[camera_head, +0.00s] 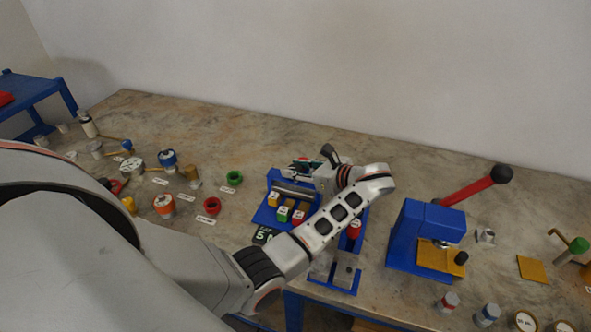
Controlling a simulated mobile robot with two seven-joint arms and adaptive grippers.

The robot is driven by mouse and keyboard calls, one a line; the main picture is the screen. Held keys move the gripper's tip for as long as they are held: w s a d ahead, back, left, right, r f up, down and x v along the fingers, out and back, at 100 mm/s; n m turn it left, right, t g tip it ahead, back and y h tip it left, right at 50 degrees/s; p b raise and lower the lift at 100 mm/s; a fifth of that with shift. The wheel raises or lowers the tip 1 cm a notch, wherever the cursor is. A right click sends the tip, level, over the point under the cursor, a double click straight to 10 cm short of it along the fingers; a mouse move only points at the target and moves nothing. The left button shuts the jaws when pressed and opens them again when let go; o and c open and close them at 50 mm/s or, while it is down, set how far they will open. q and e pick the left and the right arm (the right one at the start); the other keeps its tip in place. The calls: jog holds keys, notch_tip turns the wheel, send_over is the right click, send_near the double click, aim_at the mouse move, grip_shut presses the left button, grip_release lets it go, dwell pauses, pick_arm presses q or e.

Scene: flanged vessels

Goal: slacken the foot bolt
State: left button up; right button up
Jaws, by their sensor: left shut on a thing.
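A blue fixture (264,216) stands mid-table with a grey horizontal cylinder (292,188) on it. My left arm reaches across the fixture from the lower left. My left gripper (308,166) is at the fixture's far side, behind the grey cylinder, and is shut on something. The wrist and fingers hide what it holds. I cannot make out the foot bolt for certain. My right gripper is not in view.
Coloured blocks (283,213) sit at the fixture's front. A blue press (408,232) with a red lever (468,190) stands to the right. Several small jars and rings, including a green ring (234,178), stand at left. The back of the table is clear.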

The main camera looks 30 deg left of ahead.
aim_at(295, 168)
pick_arm(q)
jog(key=shift+n+g, duration=0.9)
jog(key=shift+g, duration=0.1)
jog(key=shift+a+r+g, duration=0.1)
jog(key=shift+g, duration=0.2)
jog(key=o, duration=1.1)
notch_tip(295, 168, up, 10)
